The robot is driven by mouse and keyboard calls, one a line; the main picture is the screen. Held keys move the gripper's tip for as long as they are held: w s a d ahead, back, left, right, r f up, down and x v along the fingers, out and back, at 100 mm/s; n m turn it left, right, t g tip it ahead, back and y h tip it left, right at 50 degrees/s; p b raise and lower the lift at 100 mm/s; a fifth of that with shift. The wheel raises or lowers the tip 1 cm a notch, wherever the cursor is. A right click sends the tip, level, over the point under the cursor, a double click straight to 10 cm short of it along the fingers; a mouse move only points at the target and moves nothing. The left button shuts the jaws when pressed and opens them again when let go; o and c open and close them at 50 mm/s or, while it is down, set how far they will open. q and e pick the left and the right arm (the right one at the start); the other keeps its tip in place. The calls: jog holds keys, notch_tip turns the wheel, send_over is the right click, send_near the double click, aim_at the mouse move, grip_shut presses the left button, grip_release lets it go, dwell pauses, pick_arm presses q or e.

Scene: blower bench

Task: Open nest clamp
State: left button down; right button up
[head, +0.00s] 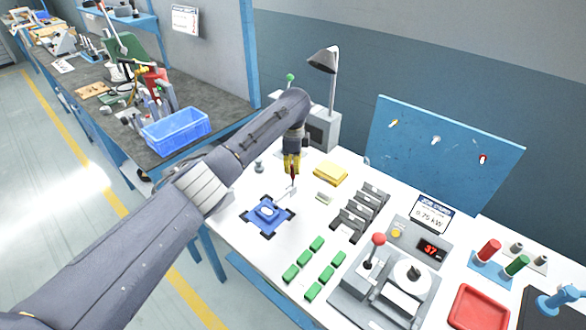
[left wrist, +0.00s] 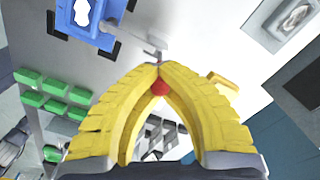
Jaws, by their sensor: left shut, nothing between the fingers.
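The nest clamp (head: 281,195) is a small metal arm beside the nest, with a red handle (head: 293,173) that looks upright. My left gripper (head: 292,168) has yellow fingers, shut at the tips, right at the handle's top. In the left wrist view the red handle end (left wrist: 160,87) shows in the gap behind the tips (left wrist: 158,67); contact cannot be told. My right gripper is out of view.
Several green blocks (head: 317,243) lie in front of the nest. A yellow block (head: 330,173) and dark grey holders (head: 361,207) stand to its right. A press with a red knob (head: 379,239) and a red tray (head: 478,307) are farther right. A lamp (head: 325,62) stands behind.

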pick_arm(q)
jog(key=shift+w+d+r+g+y, duration=0.2)
jog(key=shift+w+d+g+y, duration=0.1)
jog(key=shift+w, duration=0.4)
jog(key=shift+s+f, duration=0.15)
jog(key=shift+s, duration=0.05)
dwell(0.5)
jog(key=c, duration=1.3)
grip_release()
jog(key=shift+s+d, duration=0.1)
jog(key=shift+c, duration=0.2)
notch_tip(320, 180, up, 12)
jog(key=w+d, duration=0.1)
jog(key=shift+f, duration=0.15)
jog(key=shift+w, duration=0.1)
